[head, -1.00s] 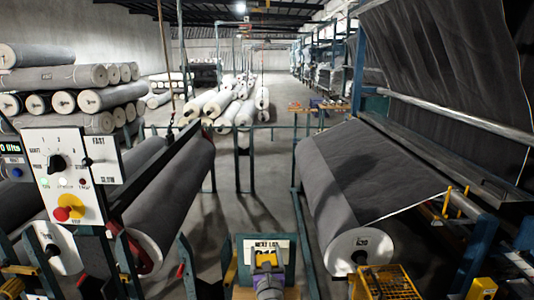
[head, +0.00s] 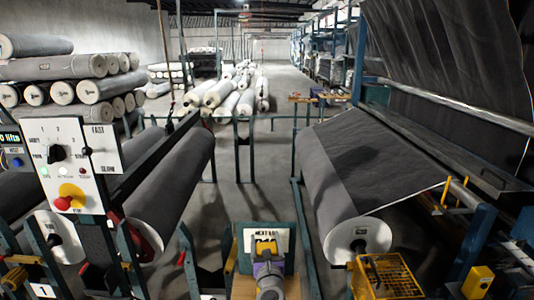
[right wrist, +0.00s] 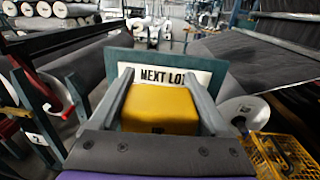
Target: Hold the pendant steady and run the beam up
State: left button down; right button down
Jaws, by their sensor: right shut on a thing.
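My right gripper (head: 266,244) is low in the middle of the head view. In the right wrist view its two grey fingers (right wrist: 159,82) are shut on a yellow block (right wrist: 160,108), which seems to be the pendant; no buttons show on it. The block is in front of a white "NEXT LOT" sign on a green board; whether they touch is unclear. A long dark beam (head: 153,160) runs at a slant along the dark left roll (head: 175,180), left of my gripper. What bears the beam is not clear. My left gripper is not in view.
A white control panel (head: 105,133) with a black knob and a red button on yellow stands at the left. A grey roll (head: 330,170) and a yellow cage (head: 388,277) are at the right. Green rails cross the middle. Bare floor shows between the rolls.

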grip_release()
jog(key=shift+s, duration=0.15)
jog(key=s+d+r+n+g+y, duration=0.1)
jog(key=s+d+n+g+y, duration=0.1)
jog(key=s+n, duration=0.75)
jog(key=s+d+r+n+g+y, duration=0.1)
jog(key=s+n+g+y, duration=0.1)
jog(key=s+n, duration=0.75)
jog(key=s+d+f+n+g+h, duration=0.2)
jog(key=s+d+f+n+g, duration=0.1)
jog(key=s+d+f+n, duration=0.2)
jog(key=s+d+f+n+g+h, duration=0.3)
jog(key=s+d+f+n+g, duration=0.1)
jog(key=s+d+n, duration=0.6)
jog(key=shift+s+f+n+g+h, duration=0.3)
jog(key=shift+s+f+n, duration=0.2)
jog(key=shift+s+f, duration=0.35)
